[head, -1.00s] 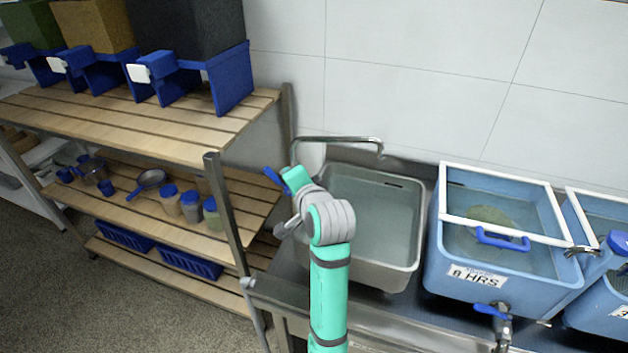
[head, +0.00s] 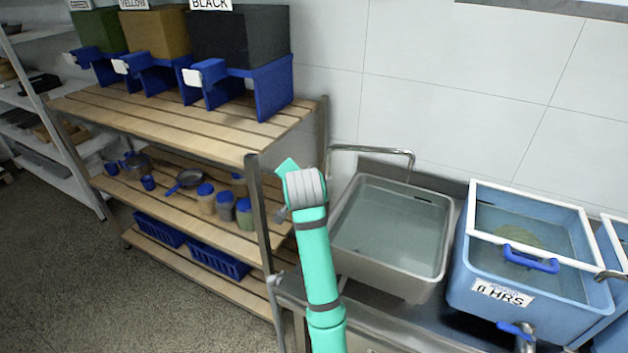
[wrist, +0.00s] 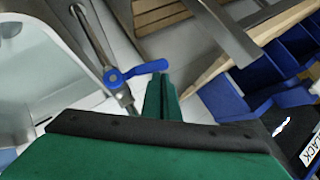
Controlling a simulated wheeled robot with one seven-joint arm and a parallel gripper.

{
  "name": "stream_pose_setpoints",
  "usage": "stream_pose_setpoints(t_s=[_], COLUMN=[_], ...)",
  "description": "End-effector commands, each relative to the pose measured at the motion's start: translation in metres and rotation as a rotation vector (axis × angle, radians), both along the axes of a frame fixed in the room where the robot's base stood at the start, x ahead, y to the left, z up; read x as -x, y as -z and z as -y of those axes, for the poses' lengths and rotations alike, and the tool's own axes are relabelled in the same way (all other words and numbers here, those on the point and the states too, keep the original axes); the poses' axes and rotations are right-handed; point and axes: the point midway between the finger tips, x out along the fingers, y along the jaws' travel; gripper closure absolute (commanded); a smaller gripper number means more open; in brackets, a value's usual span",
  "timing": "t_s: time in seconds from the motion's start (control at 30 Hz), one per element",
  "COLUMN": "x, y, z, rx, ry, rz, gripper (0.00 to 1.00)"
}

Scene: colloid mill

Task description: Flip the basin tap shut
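The basin tap's blue lever (wrist: 138,72) shows in the wrist view, on a metal valve body and pipe. It lies crosswise to the pipe. My gripper (wrist: 161,80) has its two green fingers together, with only a thin dark line between them, and nothing visible held. The fingertips are right beside the lever's free end; I cannot tell whether they touch. In the head view the tap's spout (head: 372,150) arches over the steel basin (head: 447,232), which holds water. The lever is hidden behind my arm there.
A wooden-slat rack (head: 175,115) with bins and jars stands close left of my arm; its metal post (head: 262,215) is near. A blue tank (head: 530,268) stands right of the basin. The tiled wall (head: 450,80) is behind.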

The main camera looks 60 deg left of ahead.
Motion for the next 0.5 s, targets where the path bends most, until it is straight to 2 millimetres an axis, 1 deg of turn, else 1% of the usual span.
stream_pose_setpoints(t_s=[0.23, 0.5], x=[0.006, 0.007], y=[0.010, 0.016], z=[-0.009, -0.012], rx=[-0.001, -0.002], ry=[-0.002, 0.001], rz=[-0.001, 0.000], gripper=[1.00, 1.00])
